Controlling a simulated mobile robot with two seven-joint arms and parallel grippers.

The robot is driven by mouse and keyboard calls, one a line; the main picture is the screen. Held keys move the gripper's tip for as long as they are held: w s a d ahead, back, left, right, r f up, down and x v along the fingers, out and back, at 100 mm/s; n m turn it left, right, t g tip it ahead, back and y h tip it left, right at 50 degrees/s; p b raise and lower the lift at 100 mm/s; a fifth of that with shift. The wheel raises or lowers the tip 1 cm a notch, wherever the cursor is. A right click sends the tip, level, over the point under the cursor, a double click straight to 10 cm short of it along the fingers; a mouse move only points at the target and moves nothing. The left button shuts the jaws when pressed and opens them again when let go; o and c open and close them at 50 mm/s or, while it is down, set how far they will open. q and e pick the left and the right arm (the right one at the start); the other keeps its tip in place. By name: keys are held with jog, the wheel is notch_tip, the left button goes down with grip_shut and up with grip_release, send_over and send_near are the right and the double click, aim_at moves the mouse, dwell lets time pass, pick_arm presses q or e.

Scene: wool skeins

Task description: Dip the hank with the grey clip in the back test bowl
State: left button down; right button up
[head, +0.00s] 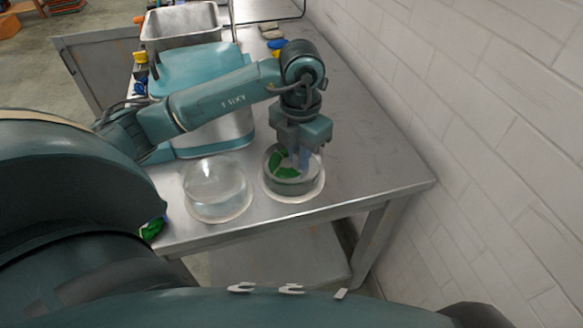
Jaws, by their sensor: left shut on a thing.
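My left gripper (298,158) points down into the right-hand of two round glass bowls (293,195), which stands slightly farther back than the other. It is shut on a green hank (285,172), whose loops show inside that bowl's rim. My fingers hide part of the hank, and I cannot make out its clip or the clip's colour. The other bowl (215,190) stands to the left, nearer the table's front edge, and looks clear with no hank in it. My right gripper is not in view.
The metal table (370,160) is clear right of the bowls, up to the white brick wall (480,130). A steel basin (183,22) and small coloured things, including a blue one (277,44), stand farther back. Another green item (152,228) shows at the left edge.

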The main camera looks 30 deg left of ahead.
pick_arm(q)
jog(key=shift+w+d+f, duration=0.1)
jog(key=shift+w+f, duration=0.15)
jog(key=shift+w, duration=0.2)
jog(key=shift+s+r, duration=0.1)
jog(key=shift+s, duration=0.05)
jog(key=shift+s+r, duration=0.35)
jog(key=shift+s, duration=0.25)
jog(key=shift+w+f, duration=0.1)
jog(key=shift+w+f+b, duration=0.35)
jog(key=shift+w, duration=0.3)
jog(key=shift+s+r+p, duration=0.35)
jog(key=shift+s+r, duration=0.1)
jog(key=shift+s, duration=0.3)
